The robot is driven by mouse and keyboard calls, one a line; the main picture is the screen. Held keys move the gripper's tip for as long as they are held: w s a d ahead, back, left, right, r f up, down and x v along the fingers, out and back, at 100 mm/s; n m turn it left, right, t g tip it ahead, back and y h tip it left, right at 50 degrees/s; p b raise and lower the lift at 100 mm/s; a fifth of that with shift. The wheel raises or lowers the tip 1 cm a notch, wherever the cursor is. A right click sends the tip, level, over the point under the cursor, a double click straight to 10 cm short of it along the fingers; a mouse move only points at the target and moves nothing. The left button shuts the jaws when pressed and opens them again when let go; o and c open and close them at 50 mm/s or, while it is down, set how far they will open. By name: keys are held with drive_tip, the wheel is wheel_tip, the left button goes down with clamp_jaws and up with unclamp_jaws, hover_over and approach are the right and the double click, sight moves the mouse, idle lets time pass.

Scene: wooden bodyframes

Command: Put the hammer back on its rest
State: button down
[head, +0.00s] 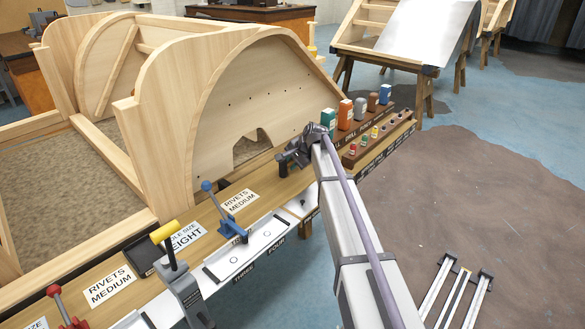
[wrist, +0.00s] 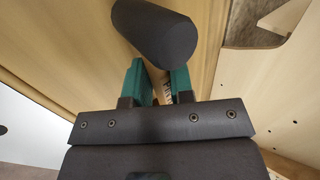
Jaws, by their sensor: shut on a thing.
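My gripper (wrist: 160,85) has two green fingers closed on a pale, wood-coloured handle (wrist: 159,82) with dark lettering. The hammer's dark cylindrical head (wrist: 155,30) shows just beyond the fingertips in the wrist view. In the head view my gripper (head: 290,160) is low over the bench's back part, in front of the arched wooden panel. I cannot tell which fixture is the hammer's rest, or whether the hammer touches anything.
The arched wooden bodyframe (head: 235,110) stands close behind the bench. A blue-handled clamp (head: 225,212) and a yellow-handled clamp (head: 172,255) rise from the bench at left. A rack (head: 378,135) of coloured boxes and bottles stands right of my gripper.

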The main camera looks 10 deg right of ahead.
drive_tip(key=shift+f, duration=0.2)
drive_tip(key=c, duration=1)
unclamp_jaws()
drive_tip(key=shift+r, duration=0.1)
drive_tip(key=shift+r, duration=0.25)
drive_tip(key=p+v, duration=1)
drive_tip(key=v, duration=0.2)
drive_tip(key=s+a+f+n+g+h, duration=0.1)
drive_tip(key=s+a+n, duration=0.1)
drive_tip(key=s, duration=1)
drive_tip(key=s+a+f+n+g+h, duration=0.1)
drive_tip(key=s+n, duration=0.4)
drive_tip(key=s, duration=0.7)
drive_tip(key=s+a+f+n+g+h, duration=0.1)
drive_tip(key=s+a+n+g+h, duration=0.1)
drive_tip(key=s, duration=1)
drive_tip(key=shift+s+a+n+g, duration=0.2)
drive_tip(key=shift+a+n+g, duration=0.55)
drive_tip(key=shift+a, duration=0.2)
